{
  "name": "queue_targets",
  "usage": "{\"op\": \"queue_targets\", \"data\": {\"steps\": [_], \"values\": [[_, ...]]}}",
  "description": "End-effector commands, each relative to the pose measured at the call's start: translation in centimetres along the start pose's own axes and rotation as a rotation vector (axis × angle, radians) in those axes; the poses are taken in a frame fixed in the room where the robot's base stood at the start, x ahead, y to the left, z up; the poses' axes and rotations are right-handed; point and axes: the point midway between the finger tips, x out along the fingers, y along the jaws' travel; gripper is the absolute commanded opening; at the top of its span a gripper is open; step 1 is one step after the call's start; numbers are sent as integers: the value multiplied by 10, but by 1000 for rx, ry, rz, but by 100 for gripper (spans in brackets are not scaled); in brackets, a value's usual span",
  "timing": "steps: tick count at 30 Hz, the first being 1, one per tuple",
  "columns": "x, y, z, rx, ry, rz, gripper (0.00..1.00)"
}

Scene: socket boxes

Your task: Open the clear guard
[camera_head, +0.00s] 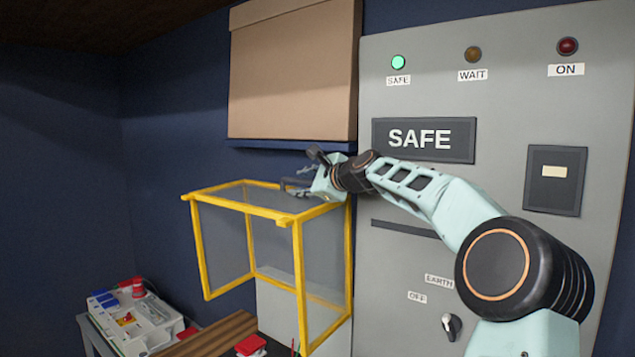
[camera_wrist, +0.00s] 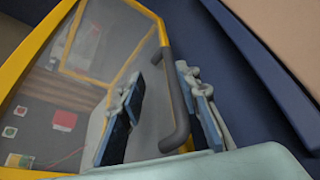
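The clear guard (camera_head: 298,265) is a see-through box with a yellow frame, at the centre left in the head view, standing against the grey cabinet. In the wrist view its yellow-edged clear panel (camera_wrist: 92,62) fills the left side. A dark grey bar handle (camera_wrist: 172,105) is mounted near the panel's edge. My gripper (camera_wrist: 158,75) is open, with one finger on each side of the handle in the picture. I see gaps between the fingers and the bar. In the head view my gripper (camera_head: 303,187) is at the guard's top, partly hidden by my wrist.
The grey cabinet (camera_head: 400,275) has a lit green SAFE lamp (camera_head: 398,62) and a SAFE sign (camera_head: 423,139). A cardboard box (camera_head: 292,80) sits on a blue shelf (camera_head: 285,145) just above my gripper. A white tray of parts (camera_head: 140,325) is at lower left.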

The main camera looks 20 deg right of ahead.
Motion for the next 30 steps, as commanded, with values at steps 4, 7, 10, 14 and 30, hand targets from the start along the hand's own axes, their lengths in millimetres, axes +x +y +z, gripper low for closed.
{"op": "queue_targets", "data": {"steps": [4,7,10,14,30], "values": [[-21,0,-3,0,6,-1,29],[-34,-1,-3,0,5,-2,29],[-45,-1,-3,0,6,-2,29],[-60,-1,-3,0,5,-3,29],[-88,-1,-1,0,2,-2,29]]}}
